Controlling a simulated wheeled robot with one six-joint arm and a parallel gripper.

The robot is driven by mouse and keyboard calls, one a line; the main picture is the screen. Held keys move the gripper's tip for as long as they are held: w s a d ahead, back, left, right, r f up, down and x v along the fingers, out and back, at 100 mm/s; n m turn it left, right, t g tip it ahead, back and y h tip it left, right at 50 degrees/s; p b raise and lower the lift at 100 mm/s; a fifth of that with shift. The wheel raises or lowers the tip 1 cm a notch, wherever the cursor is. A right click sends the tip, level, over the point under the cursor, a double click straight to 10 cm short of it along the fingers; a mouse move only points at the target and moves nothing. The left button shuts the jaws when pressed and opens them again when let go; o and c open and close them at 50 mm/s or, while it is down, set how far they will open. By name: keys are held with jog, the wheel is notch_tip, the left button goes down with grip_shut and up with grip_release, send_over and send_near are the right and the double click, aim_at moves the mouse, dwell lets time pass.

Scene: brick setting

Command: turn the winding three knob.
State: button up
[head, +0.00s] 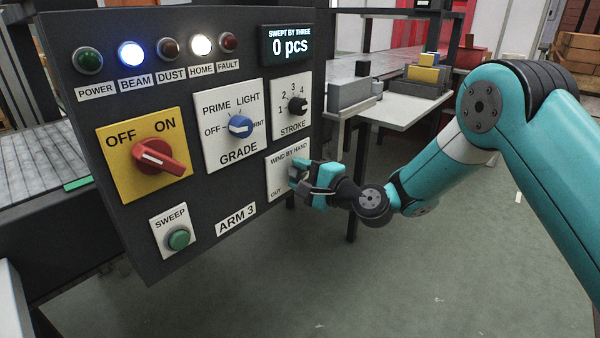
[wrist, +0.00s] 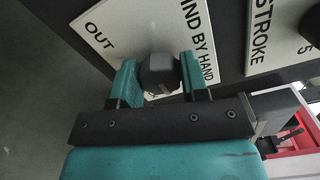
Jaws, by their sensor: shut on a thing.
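The winding knob is a dark grey knob (wrist: 159,73) on the white "WIND BY HAND" plate (head: 275,181), at the lower right of the dark control panel (head: 238,70). My gripper (head: 304,178) is at this plate. In the wrist view, its two teal fingers (wrist: 159,80) are on either side of the knob, shut on it. The "OUT" mark shows on the plate in both views. In the head view my gripper hides most of the knob.
The blue GRADE knob (head: 240,126), the black STROKE knob (head: 297,105), the red OFF/ON switch (head: 158,156) and the green SWEEP button (head: 179,238) share the panel. The display (head: 287,46) reads "0 pcs". A white table (head: 400,108) stands behind my arm. The floor at right is clear.

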jog(key=shift+f, duration=0.1)
jog(key=o, duration=0.9)
jog(key=shift+o, duration=0.2)
jog(key=shift+d, duration=0.15)
jog(key=b+v, duration=1)
jog(key=v, duration=0.7)
jog(key=shift+s, duration=0.15)
